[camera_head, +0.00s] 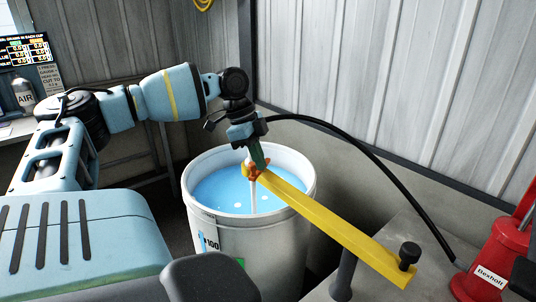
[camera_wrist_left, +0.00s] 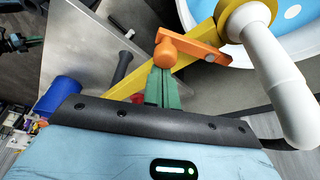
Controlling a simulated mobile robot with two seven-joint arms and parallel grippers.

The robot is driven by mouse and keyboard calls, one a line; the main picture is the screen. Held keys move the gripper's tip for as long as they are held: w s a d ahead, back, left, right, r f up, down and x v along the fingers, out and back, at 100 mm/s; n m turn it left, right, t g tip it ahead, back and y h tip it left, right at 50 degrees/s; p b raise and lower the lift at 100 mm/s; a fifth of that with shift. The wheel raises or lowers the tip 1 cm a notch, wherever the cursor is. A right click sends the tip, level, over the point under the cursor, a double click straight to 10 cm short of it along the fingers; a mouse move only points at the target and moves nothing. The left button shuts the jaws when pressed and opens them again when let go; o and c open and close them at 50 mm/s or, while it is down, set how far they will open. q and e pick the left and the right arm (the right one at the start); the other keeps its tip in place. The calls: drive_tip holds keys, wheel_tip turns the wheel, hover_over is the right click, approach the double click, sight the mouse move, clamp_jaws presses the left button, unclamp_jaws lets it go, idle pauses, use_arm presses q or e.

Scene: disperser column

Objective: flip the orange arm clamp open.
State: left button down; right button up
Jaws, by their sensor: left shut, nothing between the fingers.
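The orange arm clamp (camera_head: 249,174) sits at the upper left end of the yellow arm (camera_head: 325,225), over the white bucket. In the left wrist view the clamp (camera_wrist_left: 195,46) shows as an orange lever with a rounded knob, beside a white pipe (camera_wrist_left: 272,75). My left gripper (camera_head: 262,165) is above the clamp with its green fingers shut and nothing between them. In the left wrist view the fingertips (camera_wrist_left: 163,70) are right at the knob; I cannot tell whether they touch it. The fingers partly hide the clamp in the head view.
The white bucket (camera_head: 250,235) holds blue liquid (camera_head: 222,188). A black hose (camera_head: 385,165) arches from near my left gripper to a red canister (camera_head: 492,262) at right. A black knob (camera_head: 410,252) stands on the yellow arm's near end. A corrugated wall (camera_head: 390,80) is behind.

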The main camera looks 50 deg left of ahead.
use_arm(q)
drive_tip(key=shift+s+a+m+g, duration=0.4)
drive_tip(key=shift+a+m, duration=0.1)
drive_tip(key=shift+m, duration=0.6)
use_arm(e)
drive_tip(key=shift+s+f, duration=0.25)
drive_tip(key=shift+f, duration=0.1)
use_arm(q)
drive_tip(key=shift+w, duration=0.1)
use_arm(e)
drive_tip(key=shift+s+f, duration=0.1)
drive_tip(key=shift+f, duration=0.05)
use_arm(q)
drive_tip(key=shift+w+a+f+b, duration=0.1)
drive_tip(key=shift+w+b, duration=0.1)
drive_tip(key=shift+b, duration=0.4)
drive_tip(key=shift+w+a+b, duration=0.15)
drive_tip(key=shift+w+b, duration=0.35)
drive_tip(key=shift+b, duration=0.1)
use_arm(e)
drive_tip(key=shift+s+f+g, duration=0.4)
drive_tip(key=shift+s+f, duration=0.55)
drive_tip(key=shift+f, duration=0.25)
